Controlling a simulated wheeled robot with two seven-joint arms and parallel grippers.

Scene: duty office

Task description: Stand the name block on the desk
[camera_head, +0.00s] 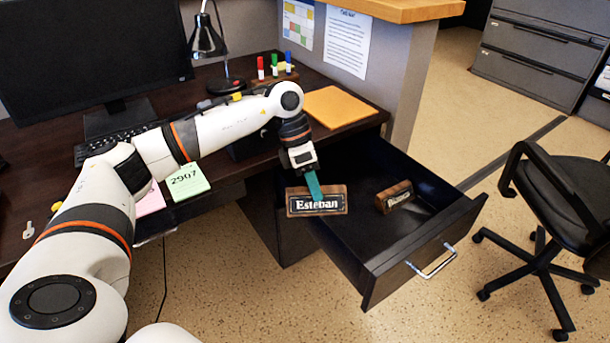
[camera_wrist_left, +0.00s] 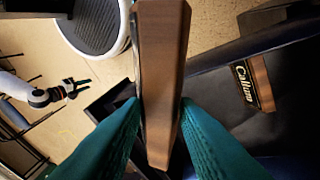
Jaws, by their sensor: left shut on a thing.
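A wooden name block (camera_head: 318,206) with a dark plate reading "Esteban" hangs over the left part of the open drawer. My left gripper (camera_head: 314,187) is shut on it from above, its teal fingers at the block's top. In the left wrist view the block (camera_wrist_left: 161,70) is between the two fingers (camera_wrist_left: 160,112). A second wooden name block (camera_head: 394,197) lies in the drawer; its plate looks like "Callum" in the left wrist view (camera_wrist_left: 256,83). The desk (camera_head: 235,168) is behind and left of the drawer. My right gripper (camera_wrist_left: 77,88) shows small in the left wrist view, empty and apparently open.
The drawer (camera_head: 421,254) is pulled out at the desk's right end. An orange folder (camera_head: 338,106), markers (camera_head: 274,68), a lamp (camera_head: 207,40), a keyboard (camera_head: 112,142), a monitor (camera_head: 85,50) and sticky notes (camera_head: 188,182) occupy the desk. A chair (camera_head: 560,200) stands at right.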

